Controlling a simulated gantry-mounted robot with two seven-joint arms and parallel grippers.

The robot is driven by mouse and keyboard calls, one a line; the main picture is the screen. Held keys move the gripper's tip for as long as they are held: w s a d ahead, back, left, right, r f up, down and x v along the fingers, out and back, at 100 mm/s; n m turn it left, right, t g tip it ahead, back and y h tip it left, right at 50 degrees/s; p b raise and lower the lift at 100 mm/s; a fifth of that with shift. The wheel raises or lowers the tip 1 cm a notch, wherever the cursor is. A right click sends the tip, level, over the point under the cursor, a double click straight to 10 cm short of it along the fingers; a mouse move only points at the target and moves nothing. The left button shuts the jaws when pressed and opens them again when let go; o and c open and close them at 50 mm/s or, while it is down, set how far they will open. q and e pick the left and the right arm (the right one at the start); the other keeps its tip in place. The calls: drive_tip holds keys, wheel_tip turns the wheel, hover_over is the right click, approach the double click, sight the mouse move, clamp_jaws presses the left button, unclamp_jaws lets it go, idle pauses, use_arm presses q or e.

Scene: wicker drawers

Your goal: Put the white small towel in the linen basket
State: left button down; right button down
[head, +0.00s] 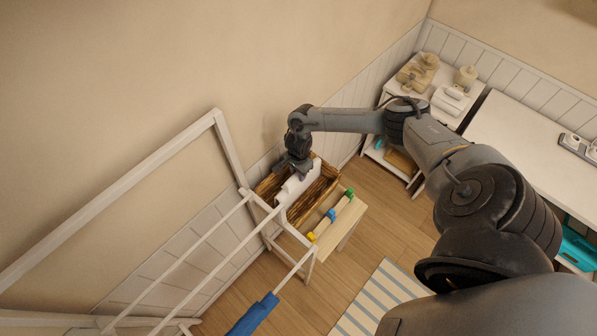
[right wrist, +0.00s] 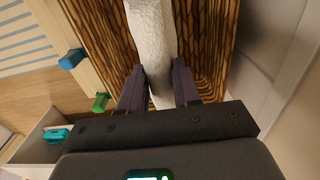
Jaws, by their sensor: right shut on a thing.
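The white small towel (head: 293,190) hangs from my right gripper (head: 295,168) at the brown wicker linen basket (head: 322,189). In the right wrist view the towel (right wrist: 150,40) is between the two dark fingers of the right gripper (right wrist: 160,88), which is shut on it. The basket's woven walls (right wrist: 212,45) show on both sides of the towel in that view. My left gripper is not in view.
A white drying rack (head: 215,125) with a blue cloth (head: 253,314) stands left of and in front of the basket. A light wooden bench (head: 345,218) with coloured pegs is beside it. A white shelf (head: 455,105) and table (head: 520,135) stand at the right.

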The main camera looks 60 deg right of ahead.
drive_tip(key=shift+f+b, duration=0.2)
drive_tip(key=shift+b, duration=0.1)
drive_tip(key=c, duration=0.8)
unclamp_jaws()
drive_tip(key=shift+r, duration=0.1)
drive_tip(key=shift+r+p, duration=0.3)
drive_tip(key=shift+r, duration=0.05)
wheel_tip(320, 180, up, 12)
drive_tip(key=b, duration=0.1)
drive_tip(key=shift+f, duration=0.2)
